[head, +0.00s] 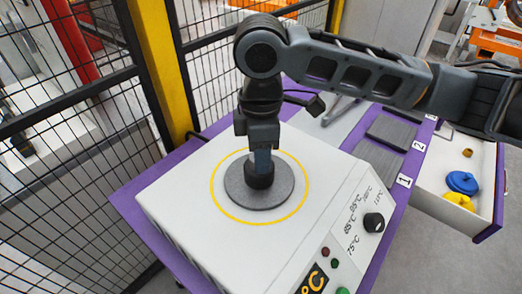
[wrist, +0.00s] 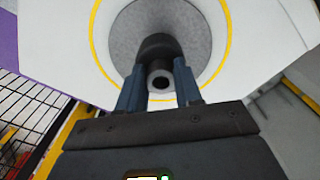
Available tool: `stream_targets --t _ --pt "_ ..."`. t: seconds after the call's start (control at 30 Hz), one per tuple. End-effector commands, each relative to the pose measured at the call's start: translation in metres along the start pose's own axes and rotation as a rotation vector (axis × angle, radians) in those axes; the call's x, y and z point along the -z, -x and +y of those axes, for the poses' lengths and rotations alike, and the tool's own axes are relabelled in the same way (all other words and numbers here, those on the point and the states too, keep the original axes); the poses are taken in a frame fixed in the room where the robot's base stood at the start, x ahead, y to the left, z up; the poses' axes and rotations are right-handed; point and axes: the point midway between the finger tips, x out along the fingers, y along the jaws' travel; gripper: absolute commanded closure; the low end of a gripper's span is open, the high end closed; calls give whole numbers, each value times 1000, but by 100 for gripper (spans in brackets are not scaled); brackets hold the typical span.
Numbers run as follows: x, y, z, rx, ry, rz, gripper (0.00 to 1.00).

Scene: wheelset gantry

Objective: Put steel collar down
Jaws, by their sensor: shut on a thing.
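The steel collar (head: 259,178) is a short dark cylinder with a hole through it. My gripper (head: 262,158) points down and is shut on it over the round grey plate (head: 281,194) of the white heater box. In the wrist view the collar (wrist: 159,78) sits between the two blue-grey fingertips, its open bore facing the camera. The plate (wrist: 190,30) lies behind it, inside a yellow ring. The collar appears at or very close to the plate; I cannot tell if it touches.
The heater's front panel has a black knob (head: 374,222) and temperature marks. To the right are dark numbered pads (head: 391,133) and an open drawer with a blue part (head: 462,182) and yellow part (head: 458,199). Mesh fencing and a yellow post (head: 163,65) stand behind.

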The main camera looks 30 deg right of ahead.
Motion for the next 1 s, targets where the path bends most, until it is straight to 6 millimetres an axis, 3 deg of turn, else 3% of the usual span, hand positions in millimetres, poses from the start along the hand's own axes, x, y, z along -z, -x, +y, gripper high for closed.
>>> stream_targets --t 0.3,0.63,0.77,1.0 --pt "0 0 0 0 0 0 40" --pt "0 6 0 -2 0 0 40" --pt "0 24 0 -2 0 2 40" --pt "1 75 0 -3 1 2 40"
